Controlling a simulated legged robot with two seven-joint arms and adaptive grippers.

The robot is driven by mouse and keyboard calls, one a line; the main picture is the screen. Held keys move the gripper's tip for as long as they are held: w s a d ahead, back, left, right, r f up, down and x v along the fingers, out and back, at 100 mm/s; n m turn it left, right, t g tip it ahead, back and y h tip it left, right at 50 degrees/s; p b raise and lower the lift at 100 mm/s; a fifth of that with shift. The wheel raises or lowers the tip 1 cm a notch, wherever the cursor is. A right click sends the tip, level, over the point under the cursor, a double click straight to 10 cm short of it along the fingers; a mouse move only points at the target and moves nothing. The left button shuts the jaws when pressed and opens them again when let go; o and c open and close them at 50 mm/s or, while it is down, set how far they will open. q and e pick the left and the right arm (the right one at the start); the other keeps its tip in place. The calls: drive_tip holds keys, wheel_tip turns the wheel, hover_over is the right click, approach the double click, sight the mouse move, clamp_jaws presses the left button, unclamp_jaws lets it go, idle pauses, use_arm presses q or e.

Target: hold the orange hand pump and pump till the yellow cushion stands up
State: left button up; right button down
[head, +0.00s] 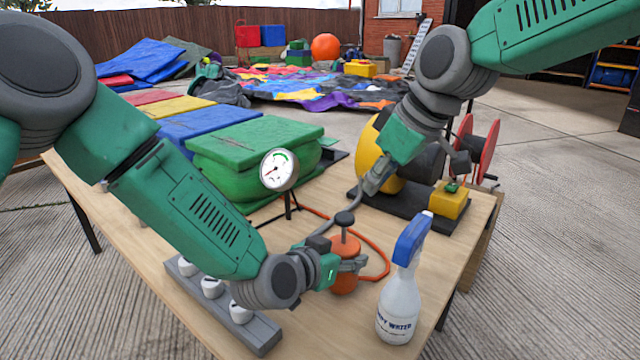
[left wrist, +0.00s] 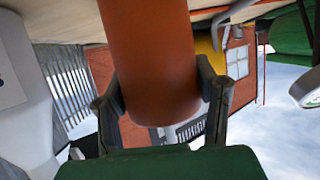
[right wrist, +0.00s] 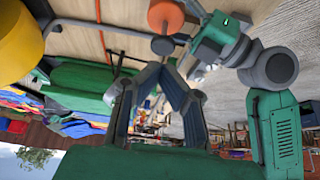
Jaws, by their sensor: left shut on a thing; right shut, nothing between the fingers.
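The orange hand pump (head: 344,276) stands upright on the table, its black knob (head: 344,218) raised on a rod above the body. My left gripper (head: 348,266) is shut around the pump's body; the left wrist view shows the orange cylinder (left wrist: 152,60) between the fingers. My right gripper (head: 372,184) is shut and empty, above and a little right of the knob, apart from it. The pump (right wrist: 166,15) also shows beyond its fingertips (right wrist: 168,68) in the right wrist view. A plump green cushion (head: 255,138) lies on the table. I cannot tell which yellow thing is the cushion.
A pressure gauge (head: 279,170) stands behind the pump; an orange hose (head: 386,255) curves around it. A spray bottle (head: 399,305) stands close at right. A grey strip with white knobs (head: 212,287) lies under my left arm. A yellow rounded machine (head: 368,160) sits behind my right gripper.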

wheel_tip(320, 180, up, 7)
drive_tip(key=g+h, duration=0.1)
drive_tip(key=h, duration=0.1)
hover_over(347, 214)
drive_tip(key=s+d, duration=0.2)
drive_tip(key=d, duration=0.1)
drive_tip(key=shift+w+d+r, duration=0.15)
drive_tip(key=shift+r, duration=0.15)
drive_tip(key=shift+f, duration=0.15)
drive_tip(key=x, duration=1.2)
drive_tip(key=shift+s+f, duration=0.35)
drive_tip(key=shift+f, duration=0.6)
drive_tip(key=shift+d+f, duration=0.1)
drive_tip(key=shift+f, duration=2)
